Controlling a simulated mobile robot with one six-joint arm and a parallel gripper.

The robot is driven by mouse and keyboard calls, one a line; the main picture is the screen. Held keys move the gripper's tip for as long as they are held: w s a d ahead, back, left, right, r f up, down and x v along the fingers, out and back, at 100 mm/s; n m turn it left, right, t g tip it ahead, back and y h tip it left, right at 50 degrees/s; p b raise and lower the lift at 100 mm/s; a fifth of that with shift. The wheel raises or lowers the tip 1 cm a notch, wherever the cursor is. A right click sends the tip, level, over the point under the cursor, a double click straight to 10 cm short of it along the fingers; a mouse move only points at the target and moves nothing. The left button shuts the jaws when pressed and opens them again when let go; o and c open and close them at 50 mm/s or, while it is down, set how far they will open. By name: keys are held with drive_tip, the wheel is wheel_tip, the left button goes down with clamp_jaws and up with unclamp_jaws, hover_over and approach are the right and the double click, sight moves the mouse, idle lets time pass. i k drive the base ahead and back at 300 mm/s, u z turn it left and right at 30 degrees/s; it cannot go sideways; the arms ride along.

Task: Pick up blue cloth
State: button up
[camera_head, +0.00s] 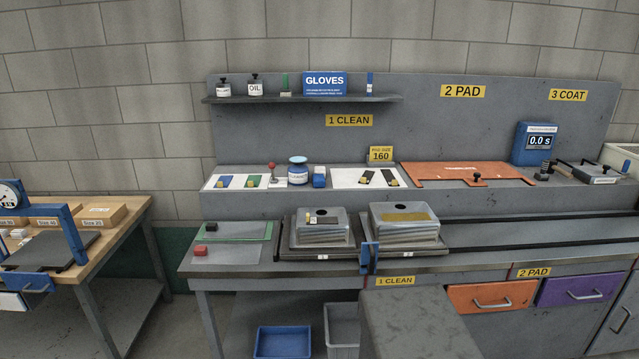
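No thing in view is plainly a cloth. Three small blue things could fit the name. A flat blue strip (224,181) with a yellow end lies at the left of a white sheet on the raised back ledge. A small blue block-like thing (319,176) with a paler lower part sits on the ledge, right of a blue-lidded jar (298,172). My gripper is not in view.
An orange mat (468,173) lies on the ledge. A wooden table (122,215) is at left.

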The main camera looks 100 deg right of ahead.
sight(318, 181)
drive_tip(key=u, duration=0.55)
drive_tip(key=k, duration=0.15)
drive_tip(key=z, duration=3)
drive_tip(key=k, duration=0.55)
drive_tip(key=u, duration=0.1)
drive_tip(key=i, duration=0.3)
drive_tip(key=u, duration=0.05)
